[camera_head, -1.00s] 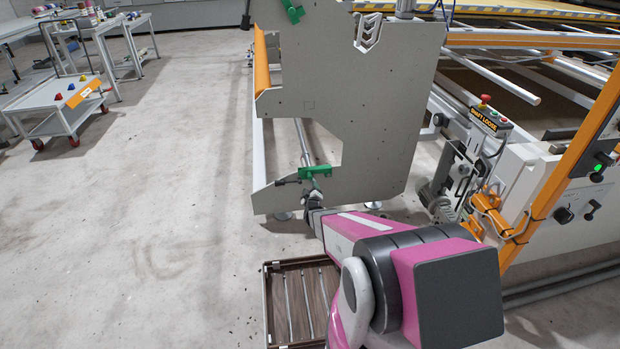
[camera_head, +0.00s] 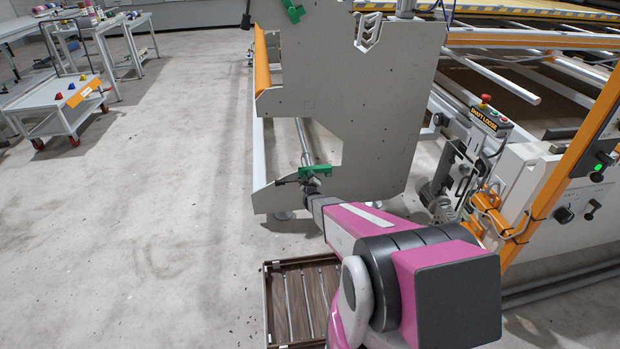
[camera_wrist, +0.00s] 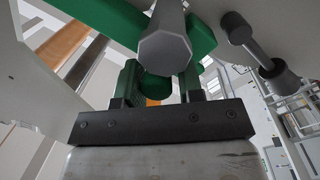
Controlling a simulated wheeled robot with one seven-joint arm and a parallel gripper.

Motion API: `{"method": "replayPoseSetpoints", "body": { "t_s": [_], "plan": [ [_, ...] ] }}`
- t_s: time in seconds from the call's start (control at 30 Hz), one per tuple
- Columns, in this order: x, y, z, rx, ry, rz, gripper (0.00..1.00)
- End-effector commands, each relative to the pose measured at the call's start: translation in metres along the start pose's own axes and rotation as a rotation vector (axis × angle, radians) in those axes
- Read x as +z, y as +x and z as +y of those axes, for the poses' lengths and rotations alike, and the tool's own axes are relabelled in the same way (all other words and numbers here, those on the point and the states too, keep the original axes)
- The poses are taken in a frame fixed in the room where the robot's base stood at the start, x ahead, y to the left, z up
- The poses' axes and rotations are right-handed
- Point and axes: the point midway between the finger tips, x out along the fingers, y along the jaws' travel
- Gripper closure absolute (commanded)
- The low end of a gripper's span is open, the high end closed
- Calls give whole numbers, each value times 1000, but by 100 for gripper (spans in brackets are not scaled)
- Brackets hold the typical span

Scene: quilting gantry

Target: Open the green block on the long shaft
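The green block (camera_head: 316,171) sits at the near end of the long shaft (camera_head: 303,142), at the lower notch of the big grey side plate. In the wrist view the green block (camera_wrist: 200,38) is close above, around the grey faceted shaft end (camera_wrist: 165,50). My gripper (camera_head: 311,184) is just below the block in the head view. In the wrist view the two dark fingers of my gripper (camera_wrist: 160,84) stand apart, with a rounded green part between them. A gap shows beside the right finger; contact is unclear. The block's closure is partly hidden.
The grey side plate (camera_head: 355,110) rises right behind my gripper. A dark rod with a knob (camera_wrist: 268,62) juts out at the right in the wrist view. A slatted tray (camera_head: 268,310) lies on the floor below. Open floor lies to the left, with a cart (camera_head: 55,100) beyond.

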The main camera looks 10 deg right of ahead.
Motion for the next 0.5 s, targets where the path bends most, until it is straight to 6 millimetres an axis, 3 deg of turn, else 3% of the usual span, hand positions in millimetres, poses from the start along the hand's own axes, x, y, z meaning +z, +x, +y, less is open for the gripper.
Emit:
{"method": "replayPoseSetpoints", "body": {
  "t_s": [0.07,0.5],
  "plan": [
    [1,0,3,6,0,-1,100],
    [0,0,7,2,44,-7,100]
  ]
}}
